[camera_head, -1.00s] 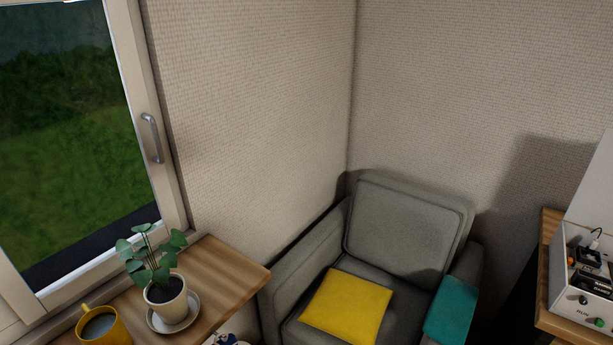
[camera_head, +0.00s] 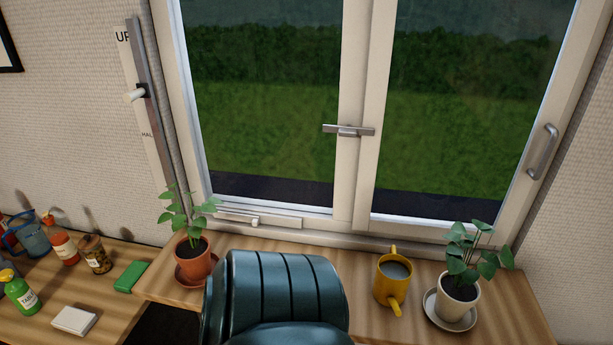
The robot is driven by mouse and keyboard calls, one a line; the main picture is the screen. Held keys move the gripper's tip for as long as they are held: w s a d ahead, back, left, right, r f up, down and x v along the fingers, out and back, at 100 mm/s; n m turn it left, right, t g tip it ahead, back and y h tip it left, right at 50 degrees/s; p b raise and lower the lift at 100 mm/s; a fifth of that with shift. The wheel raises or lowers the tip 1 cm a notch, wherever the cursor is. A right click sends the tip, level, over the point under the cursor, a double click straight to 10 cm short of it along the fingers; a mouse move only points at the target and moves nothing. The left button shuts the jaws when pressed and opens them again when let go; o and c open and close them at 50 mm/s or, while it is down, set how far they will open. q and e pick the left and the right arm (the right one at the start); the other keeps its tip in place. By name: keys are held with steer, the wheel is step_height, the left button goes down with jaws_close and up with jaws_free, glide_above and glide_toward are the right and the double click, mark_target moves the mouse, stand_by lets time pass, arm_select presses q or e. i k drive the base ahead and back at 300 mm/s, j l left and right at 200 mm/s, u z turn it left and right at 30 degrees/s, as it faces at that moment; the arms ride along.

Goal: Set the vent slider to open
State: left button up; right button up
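A low horizontal slider strip (camera_head: 285,221) runs along the bottom of the left window frame, with a small white knob (camera_head: 255,222) left of its middle. Any marking on this strip is too small to read. A tall vertical slider track (camera_head: 150,110) is on the wall left of the window. It carries a pale knob (camera_head: 134,96) and the letters "UP" near the top and "HAL" lower down. Neither of my grippers is in view.
A dark green chair (camera_head: 285,295) stands in front. Bottles (camera_head: 62,243) and jars crowd the left table.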

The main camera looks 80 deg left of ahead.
mark_target(255, 220)
steer(key=u, duration=3)
